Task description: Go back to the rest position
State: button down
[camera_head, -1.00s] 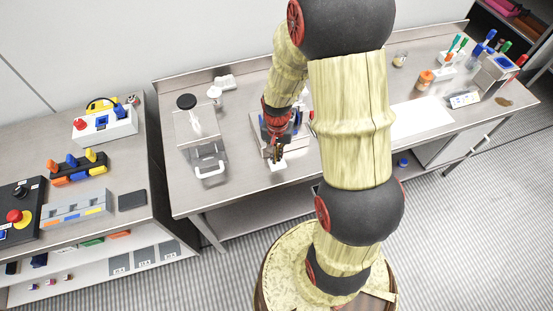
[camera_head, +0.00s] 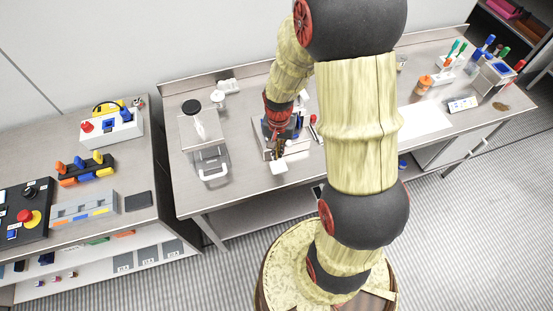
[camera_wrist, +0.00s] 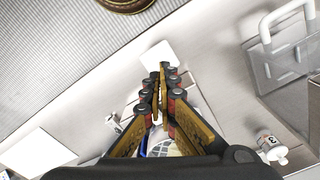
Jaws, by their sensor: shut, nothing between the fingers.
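My gripper (camera_head: 278,150) is over the metal table (camera_head: 235,178), above a grey and blue device (camera_head: 268,128) that my arm partly hides. In the wrist view my gripper (camera_wrist: 158,118) has its fingertips together with nothing between them. Under the fingers there, a round light face with blue beside it (camera_wrist: 165,148) shows in part. A small white square (camera_head: 279,167) lies on the table just in front of the gripper; it also shows in the wrist view (camera_wrist: 157,55) beyond the fingertips.
A clear box with a handle (camera_head: 211,163) stands to the left of my gripper. An orange-lidded jar (camera_head: 424,84) and a white sheet (camera_head: 425,120) are at the right. A side bench (camera_head: 138,201) with switch boxes stands at the far left.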

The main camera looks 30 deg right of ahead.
dwell(0.3)
jog(key=shift+s+a+n, duration=0.1)
jog(key=shift+s+n, duration=0.2)
jog(key=shift+s, duration=0.05)
jog(key=s+a+r+n+t+b, duration=0.2)
jog(key=s+a+r+n+b, duration=0.2)
jog(key=r, duration=0.5)
jog(key=s+a+r+n+t+b, duration=0.3)
jog(key=s+a+r+n+b, duration=0.1)
jog(key=s+a+r+b, duration=0.3)
notch_tip(320, 180, up, 3)
jog(key=shift+s+a+f+n+t, duration=0.1)
jog(key=shift+s+a+n+t, duration=0.2)
jog(key=shift+a, duration=0.1)
dwell(0.7)
